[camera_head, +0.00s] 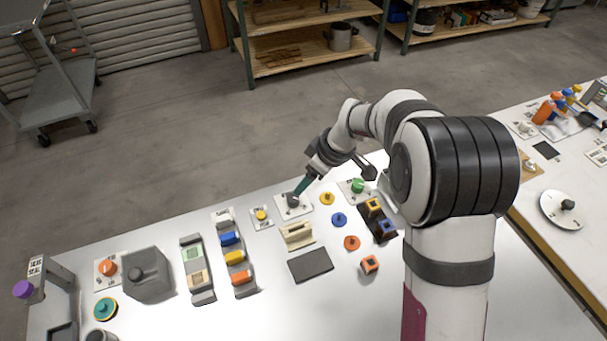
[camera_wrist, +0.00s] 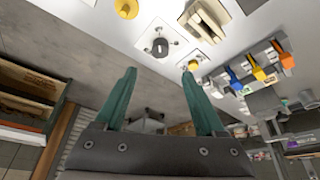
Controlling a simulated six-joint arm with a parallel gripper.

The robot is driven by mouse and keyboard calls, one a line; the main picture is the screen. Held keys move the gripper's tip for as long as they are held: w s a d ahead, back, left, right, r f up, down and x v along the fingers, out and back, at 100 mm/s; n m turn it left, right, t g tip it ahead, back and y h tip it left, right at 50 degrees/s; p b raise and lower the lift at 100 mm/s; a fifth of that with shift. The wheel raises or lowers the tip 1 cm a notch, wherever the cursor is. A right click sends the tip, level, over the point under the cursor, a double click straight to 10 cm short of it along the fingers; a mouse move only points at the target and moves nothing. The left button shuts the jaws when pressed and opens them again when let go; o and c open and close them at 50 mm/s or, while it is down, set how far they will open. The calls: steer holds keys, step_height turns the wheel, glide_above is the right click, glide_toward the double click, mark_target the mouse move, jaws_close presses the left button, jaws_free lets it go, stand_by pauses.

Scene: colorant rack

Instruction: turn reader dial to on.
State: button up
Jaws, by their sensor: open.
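A dark grey round dial (camera_head: 293,201) sits on a white plate with small marks near the table's far edge. It also shows in the wrist view (camera_wrist: 160,47), with a pale mark on its face. The marks are too small to read, so I cannot tell whether this is the reader dial or how it is set. My gripper (camera_head: 302,185) is just above and beside this dial in the head view. In the wrist view my gripper (camera_wrist: 159,72) has its two teal fingers spread, with nothing between them. The dial appears beyond the fingertips, apart from them.
A yellow knob (camera_head: 261,215) and a green knob (camera_head: 357,186) stand on plates to either side. A cream block holder (camera_head: 297,234) and a dark pad (camera_head: 310,264) lie in front. A rack with blue, yellow and orange blocks (camera_head: 235,257) stands left.

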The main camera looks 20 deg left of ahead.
mark_target(293, 198)
steer(key=x, duration=1.1)
steer(key=shift+f, duration=0.2)
steer(key=shift+d, duration=0.1)
jaws_close()
